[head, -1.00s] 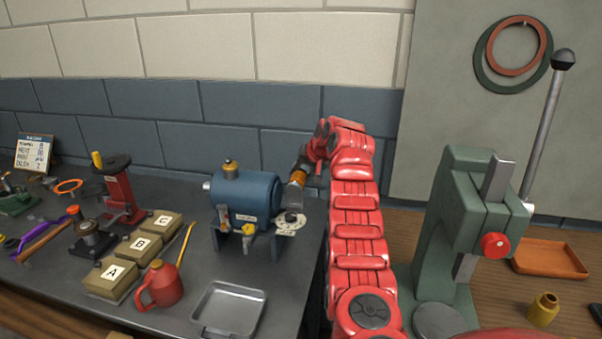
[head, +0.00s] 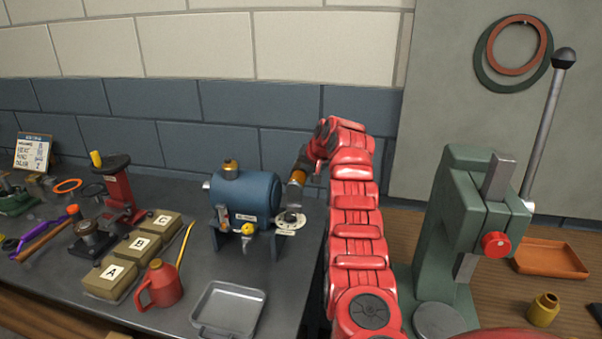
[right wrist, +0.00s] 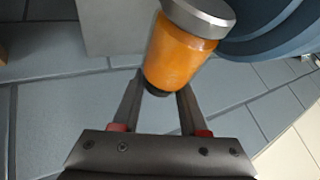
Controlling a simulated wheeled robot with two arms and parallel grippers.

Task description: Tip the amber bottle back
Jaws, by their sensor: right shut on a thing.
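The amber bottle (head: 298,177) is small in the head view, close to the right end of the blue tank (head: 250,197). A grey metal part (head: 293,194) shows at its lower end, just above a round pale dial (head: 290,221). My right gripper (head: 303,167) is shut on the bottle. In the right wrist view the orange body of the bottle (right wrist: 178,62) lies slanted between the fingers (right wrist: 160,88), with the grey metal end (right wrist: 200,15) away from the palm. I cannot tell whether the metal end touches anything. My left gripper is not in view.
A red oil can (head: 160,287) and an empty grey tray (head: 228,308) stand in front of the tank. Boxes A, B and C (head: 137,245) are to the left. A green press (head: 450,230) stands right of my arm.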

